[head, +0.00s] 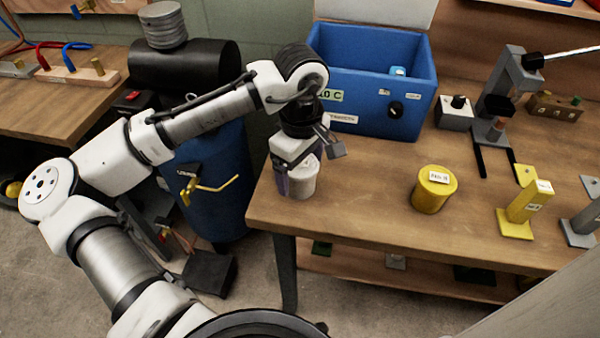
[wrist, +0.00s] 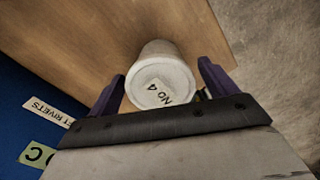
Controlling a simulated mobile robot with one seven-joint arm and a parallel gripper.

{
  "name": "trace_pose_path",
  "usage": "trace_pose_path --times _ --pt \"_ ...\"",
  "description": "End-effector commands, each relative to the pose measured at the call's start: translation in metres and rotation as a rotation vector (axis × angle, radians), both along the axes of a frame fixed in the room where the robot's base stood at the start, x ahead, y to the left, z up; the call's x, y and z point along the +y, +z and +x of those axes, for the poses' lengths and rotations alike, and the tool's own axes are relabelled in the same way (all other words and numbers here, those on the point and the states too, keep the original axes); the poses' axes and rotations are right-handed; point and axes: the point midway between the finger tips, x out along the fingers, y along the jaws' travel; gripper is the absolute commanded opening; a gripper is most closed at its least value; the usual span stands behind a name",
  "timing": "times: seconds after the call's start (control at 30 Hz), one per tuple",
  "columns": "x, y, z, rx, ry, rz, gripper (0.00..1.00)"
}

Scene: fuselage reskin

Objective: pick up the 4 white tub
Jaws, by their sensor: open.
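The white tub (head: 299,182) stands upright near the left end of the wooden workbench (head: 360,200). In the wrist view the tub (wrist: 162,72) shows its lid with a "NO 4" label. My gripper (head: 299,168) is over the tub in the head view and hides part of it. In the wrist view my gripper (wrist: 158,85) is open, with one purple finger on each side of the tub's lid. I cannot tell whether the fingers touch it.
A blue bin (head: 375,75) stands close behind the tub. A yellow tub (head: 433,190) is to the right, with a yellow stand (head: 522,208) beyond it. The bench edge is close to the white tub. Bare wood lies between the two tubs.

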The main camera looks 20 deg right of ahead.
Motion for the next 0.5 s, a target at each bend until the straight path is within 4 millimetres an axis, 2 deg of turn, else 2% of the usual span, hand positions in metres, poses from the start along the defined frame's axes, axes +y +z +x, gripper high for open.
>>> trace_pose_path --times 0.07,0.4,0.5 --pt "0.0000 0.0001 0.0001 0.000 0.000 0.000 0.83" --pt "0.0000 0.0006 0.0002 0.000 0.001 0.000 0.39" --pt "0.0001 0.0009 0.0003 -0.001 0.001 0.000 0.38"
